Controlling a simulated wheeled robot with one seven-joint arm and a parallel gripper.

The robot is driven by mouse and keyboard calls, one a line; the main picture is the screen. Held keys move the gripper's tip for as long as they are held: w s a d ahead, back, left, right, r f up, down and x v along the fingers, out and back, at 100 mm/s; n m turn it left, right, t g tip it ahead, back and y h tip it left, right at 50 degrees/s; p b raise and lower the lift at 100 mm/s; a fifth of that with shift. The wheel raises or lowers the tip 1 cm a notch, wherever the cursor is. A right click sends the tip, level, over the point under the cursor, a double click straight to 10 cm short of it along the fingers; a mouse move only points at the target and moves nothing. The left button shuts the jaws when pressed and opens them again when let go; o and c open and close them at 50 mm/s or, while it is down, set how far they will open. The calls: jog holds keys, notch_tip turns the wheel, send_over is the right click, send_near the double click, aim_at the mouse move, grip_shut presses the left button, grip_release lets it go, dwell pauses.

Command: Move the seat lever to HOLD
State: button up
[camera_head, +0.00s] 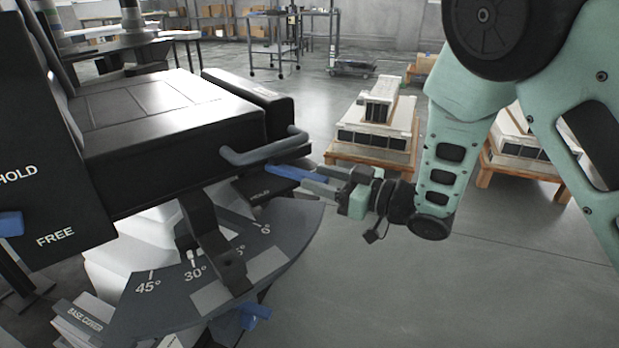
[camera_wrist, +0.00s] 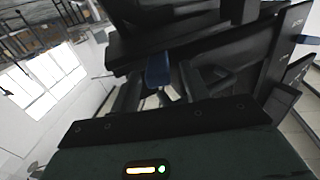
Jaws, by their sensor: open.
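A blue lever (camera_head: 296,172) sticks out from under the right side of the black seat (camera_head: 165,115), below a grey bar handle. A small dark plate (camera_head: 258,191) with unreadable lettering sits beside it. My gripper (camera_head: 318,180) is open at the lever's outer end, its fingers pointing left toward it. In the wrist view the blue lever (camera_wrist: 158,70) shows ahead, in line with the gap between my fingers (camera_wrist: 158,95). I cannot tell whether they touch it. A dark side panel (camera_head: 40,190) at left reads HOLD above FREE, with another blue lever (camera_head: 10,224) near FREE.
The grey bar handle (camera_head: 265,150) runs close above my fingers. A dark angle-marked plate (camera_head: 150,312) spreads below the seat, with a blue knob (camera_head: 255,315) under it. Pallets with stacked blocks (camera_head: 375,130) stand behind. The floor at lower right is clear.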

aim_at(309, 175)
jog(key=shift+x, duration=1.6)
grip_shut()
